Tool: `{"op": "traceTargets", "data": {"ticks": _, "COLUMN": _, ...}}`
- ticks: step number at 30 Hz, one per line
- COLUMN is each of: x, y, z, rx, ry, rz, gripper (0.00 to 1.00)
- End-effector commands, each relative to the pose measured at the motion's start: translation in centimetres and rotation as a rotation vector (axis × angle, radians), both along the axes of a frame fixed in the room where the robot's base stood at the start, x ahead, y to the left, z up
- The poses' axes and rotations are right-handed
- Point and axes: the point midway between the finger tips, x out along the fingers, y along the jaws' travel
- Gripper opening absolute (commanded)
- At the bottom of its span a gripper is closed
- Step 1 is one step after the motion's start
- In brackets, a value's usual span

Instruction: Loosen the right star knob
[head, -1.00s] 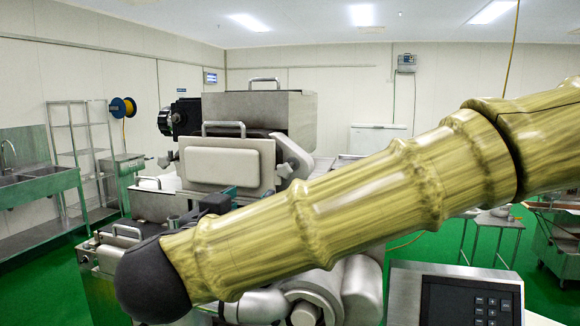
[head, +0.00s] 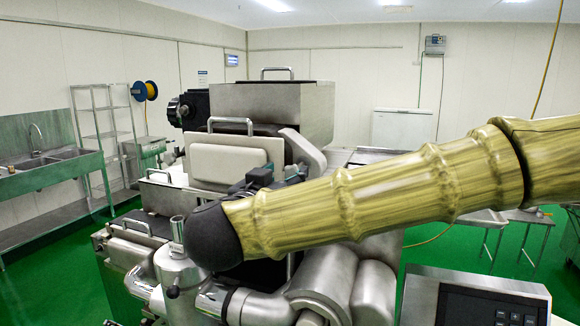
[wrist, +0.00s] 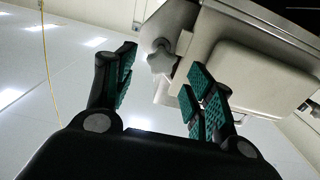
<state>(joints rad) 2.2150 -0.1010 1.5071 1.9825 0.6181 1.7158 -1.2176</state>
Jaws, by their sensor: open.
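The right star knob (wrist: 161,58) is a grey lobed knob on the pale metal machine body. In the wrist view it shows beyond my fingertips, roughly in line with the gap between them. My gripper (wrist: 162,66) is open, with green ribbed pads on both fingers and nothing between them. In the head view my gripper (head: 260,179) is a small dark shape in front of the machine's front panel (head: 221,165), partly hidden by my arm. The right star knob (head: 295,172) shows there just past the gripper, partly covered. I see no contact with the knob.
The machine's upper hopper (head: 270,110) and a grey side bracket (head: 303,152) stand close to the knob. Metal pipes and cylinders (head: 325,280) lie below my arm. A control panel (head: 490,305) is at the lower right.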

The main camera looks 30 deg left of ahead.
Motion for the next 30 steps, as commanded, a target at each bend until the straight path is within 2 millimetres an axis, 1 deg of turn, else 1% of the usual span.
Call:
{"op": "traceTargets", "data": {"ticks": 3, "x": 1.4, "y": 0.3, "z": 0.2, "rx": 0.0, "ry": 0.001, "rz": -0.001, "gripper": 0.54}}
{"op": "traceTargets", "data": {"ticks": 9, "x": 2.9, "y": 0.7, "z": 0.1, "rx": -0.001, "ry": 0.001, "rz": 0.0, "gripper": 0.54}}
{"op": "traceTargets", "data": {"ticks": 13, "x": 3.3, "y": 0.8, "z": 0.0, "rx": -0.001, "ry": 0.001, "rz": 0.0, "gripper": 0.54}}
{"op": "traceTargets", "data": {"ticks": 20, "x": 3.3, "y": 0.8, "z": -0.1, "rx": -0.001, "ry": 0.0, "rz": 0.0, "gripper": 0.54}}
{"op": "traceTargets", "data": {"ticks": 21, "x": 3.3, "y": 0.8, "z": -0.1, "rx": -0.001, "ry": 0.0, "rz": 0.0, "gripper": 0.52}}
{"op": "traceTargets", "data": {"ticks": 23, "x": 3.3, "y": 0.8, "z": -0.1, "rx": -0.001, "ry": 0.0, "rz": 0.0, "gripper": 0.41}}
{"op": "traceTargets", "data": {"ticks": 24, "x": 3.3, "y": 0.8, "z": -0.1, "rx": -0.001, "ry": 0.0, "rz": 0.0, "gripper": 0.34}}
{"op": "traceTargets", "data": {"ticks": 28, "x": 3.3, "y": 0.8, "z": -0.1, "rx": -0.001, "ry": 0.0, "rz": 0.0, "gripper": 0.1}}
{"op": "traceTargets", "data": {"ticks": 30, "x": 3.3, "y": 0.8, "z": -0.1, "rx": -0.001, "ry": 0.0, "rz": 0.0, "gripper": 0.08}}
